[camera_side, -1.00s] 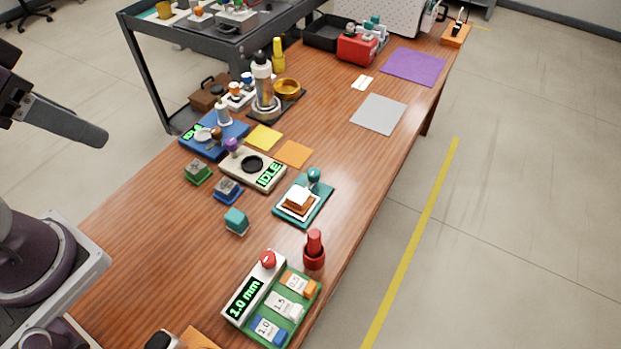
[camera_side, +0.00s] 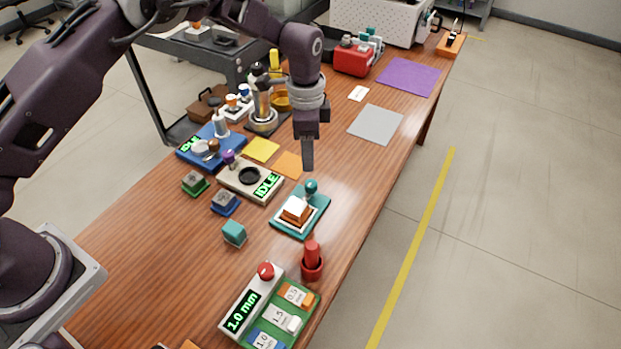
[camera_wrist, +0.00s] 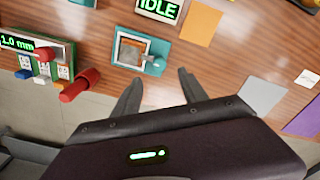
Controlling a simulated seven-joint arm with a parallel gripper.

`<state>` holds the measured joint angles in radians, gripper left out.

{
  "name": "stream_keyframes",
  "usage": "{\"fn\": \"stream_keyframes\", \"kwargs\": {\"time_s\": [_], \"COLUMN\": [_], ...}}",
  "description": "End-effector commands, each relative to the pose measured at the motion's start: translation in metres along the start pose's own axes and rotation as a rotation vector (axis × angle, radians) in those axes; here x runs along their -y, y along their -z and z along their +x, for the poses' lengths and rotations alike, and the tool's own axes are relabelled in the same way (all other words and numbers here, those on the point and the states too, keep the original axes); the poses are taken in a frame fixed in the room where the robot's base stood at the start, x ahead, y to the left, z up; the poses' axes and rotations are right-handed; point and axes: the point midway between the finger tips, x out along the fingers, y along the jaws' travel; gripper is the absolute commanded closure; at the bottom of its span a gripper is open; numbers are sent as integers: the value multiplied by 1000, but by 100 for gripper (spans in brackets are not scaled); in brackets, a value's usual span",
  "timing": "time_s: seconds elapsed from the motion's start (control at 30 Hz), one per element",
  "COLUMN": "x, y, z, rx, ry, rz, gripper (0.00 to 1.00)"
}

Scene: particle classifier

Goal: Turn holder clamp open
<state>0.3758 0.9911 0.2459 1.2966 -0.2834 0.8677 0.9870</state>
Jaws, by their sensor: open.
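The teal holder (camera_side: 287,230) lies on the table with a square white and orange-brown stack (camera_side: 296,210) on it. A teal clamp knob (camera_side: 311,187) stands at its far corner. In the wrist view the holder (camera_wrist: 166,48) is ahead of my fingers, and the knob (camera_wrist: 157,64) is at its near right corner. My gripper (camera_side: 308,168) points down above and just beyond the knob, apart from it. In the wrist view my gripper (camera_wrist: 160,76) shows two spread, empty fingers. The clamp's exact turn angle is too small to tell.
A red bottle-like piece (camera_side: 312,262) stands toward the front, near the 1.0 mm panel (camera_side: 243,310). A teal cube (camera_side: 234,233) is left of the holder. The IDLE device (camera_side: 251,182) and an orange mat (camera_side: 289,164) lie behind it. A grey mat (camera_side: 376,124) is farther right.

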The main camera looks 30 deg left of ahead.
Motion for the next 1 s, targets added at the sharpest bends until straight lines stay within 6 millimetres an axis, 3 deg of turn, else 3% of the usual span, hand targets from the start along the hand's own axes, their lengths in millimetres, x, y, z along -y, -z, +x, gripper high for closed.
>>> {"fn": "stream_keyframes", "kwargs": {"time_s": [0.03,0.43,0.6,0.8,1.0], "x": [-1,-2,-2,-2,-2], "y": [3,4,4,4,4], "z": [16,86,98,98,98], "rx": [13,23,21,20,21], "ry": [-5,-9,-7,-7,-8], "rz": [30,56,55,55,54], "gripper": [49,49,49,49,89]}}
